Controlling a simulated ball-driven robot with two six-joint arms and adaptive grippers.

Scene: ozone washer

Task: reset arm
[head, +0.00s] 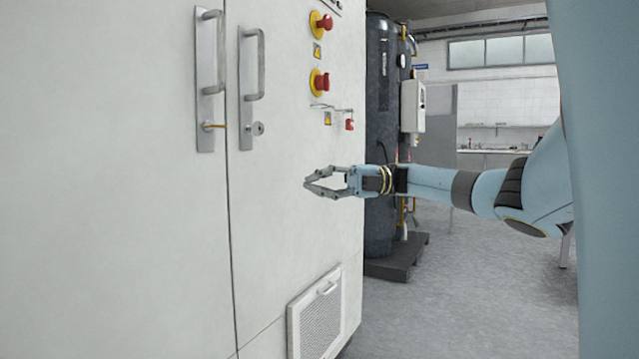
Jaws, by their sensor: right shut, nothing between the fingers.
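My right gripper (308,184) is in the middle of the head view, at the end of my blue right arm, which comes in from the right. Its fingers point left, in front of the right door of a large white cabinet (110,230). The fingertips are together and nothing is between them. I cannot tell whether the tips touch the cabinet. My left gripper is not in view.
The cabinet has two long metal handles (252,65) and red knobs on yellow bases (321,82). A vent grille (318,315) is low on it. A dark tank (380,120) stands behind my right forearm. Grey floor (470,290) is open at the right.

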